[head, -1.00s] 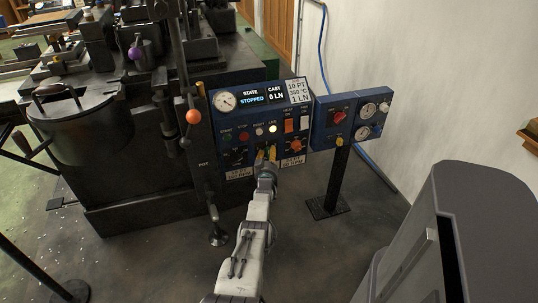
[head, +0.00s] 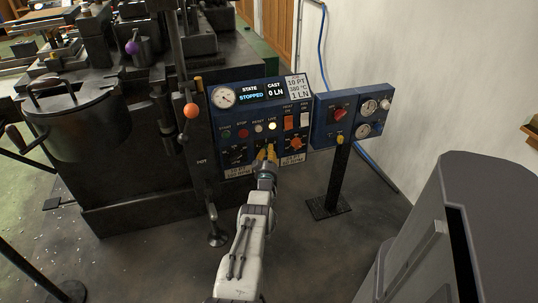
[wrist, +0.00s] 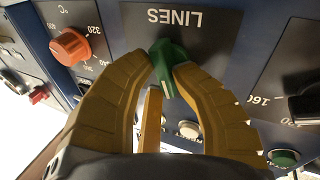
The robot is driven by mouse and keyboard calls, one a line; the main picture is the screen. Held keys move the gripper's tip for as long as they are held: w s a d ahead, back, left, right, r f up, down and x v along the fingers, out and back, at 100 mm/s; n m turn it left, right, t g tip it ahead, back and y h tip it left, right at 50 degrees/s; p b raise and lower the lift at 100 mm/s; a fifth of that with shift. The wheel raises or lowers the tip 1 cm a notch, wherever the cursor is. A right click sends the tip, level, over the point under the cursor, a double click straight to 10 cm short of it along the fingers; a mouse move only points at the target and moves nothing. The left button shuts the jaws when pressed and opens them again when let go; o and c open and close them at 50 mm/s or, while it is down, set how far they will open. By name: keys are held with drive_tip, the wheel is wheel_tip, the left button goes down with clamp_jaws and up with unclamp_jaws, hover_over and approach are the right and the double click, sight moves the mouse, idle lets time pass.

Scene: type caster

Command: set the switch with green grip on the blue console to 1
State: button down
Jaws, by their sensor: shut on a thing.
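The blue console (head: 222,118) stands on the dark machine in the head view. Its display reads STATE STOPPED and CAST 0 LN. The switch with green grip (wrist: 168,55) shows in the wrist view by the upside-down label LINES. My gripper (head: 266,154) is at the lower middle of the console and hides this switch in the head view. In the wrist view its yellow fingers (wrist: 166,74) are shut on the green grip, one on each side. The switch's position numbers are hidden or out of sight.
An orange knob (wrist: 70,46) sits beside the switch on the console, and a black switch (wrist: 308,106) sits on the other side. Small round buttons lie close by. A second blue panel with a red knob (head: 339,116) stands on a post at right. A grey cabinet (head: 480,200) is at front right.

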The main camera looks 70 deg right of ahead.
drive_tip(key=shift+w+r, duration=0.1)
drive_tip(key=shift+w, duration=0.1)
drive_tip(key=c, duration=0.9)
unclamp_jaws()
drive_tip(key=shift+s+a+f, duration=0.15)
drive_tip(key=shift+a+f, duration=0.05)
drive_tip(key=shift+a, duration=0.05)
drive_tip(key=shift+v, duration=5.75)
drive_tip(key=shift+r, duration=0.15)
